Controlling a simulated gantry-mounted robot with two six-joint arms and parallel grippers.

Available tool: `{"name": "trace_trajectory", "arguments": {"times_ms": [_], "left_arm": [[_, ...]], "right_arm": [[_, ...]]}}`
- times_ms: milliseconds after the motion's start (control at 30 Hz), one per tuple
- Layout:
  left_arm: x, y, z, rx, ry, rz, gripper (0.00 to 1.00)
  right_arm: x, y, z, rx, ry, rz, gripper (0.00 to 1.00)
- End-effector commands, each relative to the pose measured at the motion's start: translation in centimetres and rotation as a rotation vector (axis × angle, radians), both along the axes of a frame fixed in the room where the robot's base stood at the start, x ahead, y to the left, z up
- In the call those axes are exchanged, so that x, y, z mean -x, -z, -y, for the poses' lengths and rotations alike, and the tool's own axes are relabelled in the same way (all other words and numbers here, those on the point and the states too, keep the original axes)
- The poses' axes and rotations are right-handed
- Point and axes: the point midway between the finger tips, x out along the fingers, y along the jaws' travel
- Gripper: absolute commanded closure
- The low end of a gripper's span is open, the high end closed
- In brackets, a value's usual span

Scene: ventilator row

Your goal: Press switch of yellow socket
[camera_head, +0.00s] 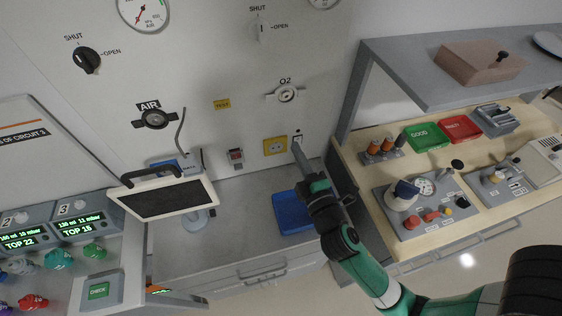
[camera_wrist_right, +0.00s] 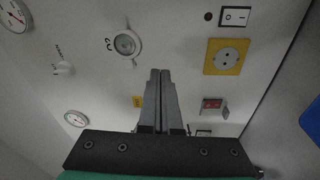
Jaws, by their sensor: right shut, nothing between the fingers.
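The yellow socket (camera_head: 275,146) is mounted on the grey wall panel. It also shows at the upper right of the right wrist view (camera_wrist_right: 226,57). Its white rocker switch in a black frame (camera_wrist_right: 236,16) sits beside it. In the head view the switch (camera_head: 298,135) shows just above my right fingertips. My right gripper (camera_head: 297,147) is shut and empty, pointing at the wall right of the socket. In the wrist view its fingertips (camera_wrist_right: 160,73) appear apart from socket and switch. I cannot tell whether they touch the wall. My left gripper is not in view.
A red switch (camera_head: 236,157) and O2 outlet (camera_head: 287,94) are on the panel nearby. A blue tray (camera_head: 292,212) lies below. A grey shelf (camera_head: 420,75) overhangs the wooden bench (camera_head: 420,258) at right. A dark screen (camera_head: 165,200) stands left.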

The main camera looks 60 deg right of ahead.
Motion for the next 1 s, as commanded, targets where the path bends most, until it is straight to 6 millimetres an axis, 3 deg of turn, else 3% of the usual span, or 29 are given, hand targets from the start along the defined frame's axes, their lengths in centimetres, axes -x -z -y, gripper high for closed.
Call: {"name": "trace_trajectory", "arguments": {"times_ms": [33, 100, 233, 333, 667, 833, 1000], "left_arm": [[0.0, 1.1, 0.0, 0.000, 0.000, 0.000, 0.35], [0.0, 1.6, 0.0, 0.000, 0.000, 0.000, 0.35], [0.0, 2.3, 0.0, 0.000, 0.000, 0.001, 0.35], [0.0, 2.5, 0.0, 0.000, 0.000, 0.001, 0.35], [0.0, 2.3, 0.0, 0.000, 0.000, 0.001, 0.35], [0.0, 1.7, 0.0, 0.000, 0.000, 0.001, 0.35], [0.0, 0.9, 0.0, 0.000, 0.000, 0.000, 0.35]], "right_arm": [[1.8, 4.0, 0.5, 0.000, 0.023, -0.077, 1.00], [3.9, 7.5, 0.9, -0.011, 0.042, -0.154, 1.00], [6.5, 11.0, 1.2, -0.028, 0.065, -0.231, 1.00], [7.1, 11.8, 1.5, -0.034, 0.076, -0.246, 1.00], [6.9, 11.5, 1.6, -0.035, 0.078, -0.240, 1.00], [5.8, 11.5, 2.6, -0.035, 0.080, -0.239, 1.00], [3.4, 11.7, 4.9, -0.035, 0.081, -0.238, 1.00]]}}
